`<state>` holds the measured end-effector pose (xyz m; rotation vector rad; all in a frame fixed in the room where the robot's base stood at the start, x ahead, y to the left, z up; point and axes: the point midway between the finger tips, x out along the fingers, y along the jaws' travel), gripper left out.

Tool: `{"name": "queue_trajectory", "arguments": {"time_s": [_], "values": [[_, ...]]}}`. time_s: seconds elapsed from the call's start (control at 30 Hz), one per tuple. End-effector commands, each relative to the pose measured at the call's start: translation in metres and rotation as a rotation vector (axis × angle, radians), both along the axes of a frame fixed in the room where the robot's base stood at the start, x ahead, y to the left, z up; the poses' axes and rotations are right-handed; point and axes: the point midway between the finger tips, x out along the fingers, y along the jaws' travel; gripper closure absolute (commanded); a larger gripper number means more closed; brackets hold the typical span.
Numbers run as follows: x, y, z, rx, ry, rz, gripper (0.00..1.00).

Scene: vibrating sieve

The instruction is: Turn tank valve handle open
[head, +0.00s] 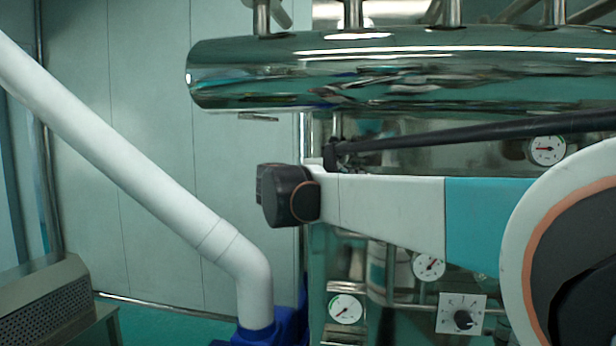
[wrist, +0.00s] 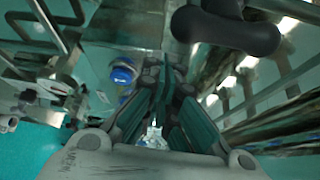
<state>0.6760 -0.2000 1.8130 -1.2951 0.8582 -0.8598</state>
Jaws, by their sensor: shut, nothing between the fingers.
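My gripper (wrist: 165,72) is shut and empty in the wrist view, its dark green fingers together. A dark, rounded, lobed piece (wrist: 228,32) lies just ahead and to the right of the fingertips, apart from them in the picture; it may be the valve handle, but I cannot tell for sure. A blue round cap (wrist: 122,74) shows left of the fingers. In the head view my arm crosses the right side in front of the shiny metal equipment, and my gripper is not clearly visible there. No valve handle can be clearly made out in the head view.
A large shiny horizontal cylinder (head: 400,68) spans the top of the head view. Gauges (head: 345,307) and a dial knob panel (head: 461,314) sit below my arm. A thick white pipe (head: 125,160) slants down at left to a blue base (head: 273,331). Pipes and frames crowd the wrist view.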

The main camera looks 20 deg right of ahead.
Motion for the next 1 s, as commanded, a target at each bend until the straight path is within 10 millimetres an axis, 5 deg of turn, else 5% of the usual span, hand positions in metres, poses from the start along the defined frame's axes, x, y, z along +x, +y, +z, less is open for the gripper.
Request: {"name": "queue_trajectory", "arguments": {"time_s": [0.1, 0.5, 0.8, 1.0], "values": [[-0.004, -0.014, -0.005, 0.0, 0.0, 0.001, 1.0], [-0.035, 0.055, 0.002, 0.001, 0.0, 0.006, 1.0], [-0.047, 0.077, 0.004, -0.014, -0.003, 0.019, 1.0], [-0.038, 0.09, -0.01, -0.178, -0.015, 0.228, 1.0]]}}
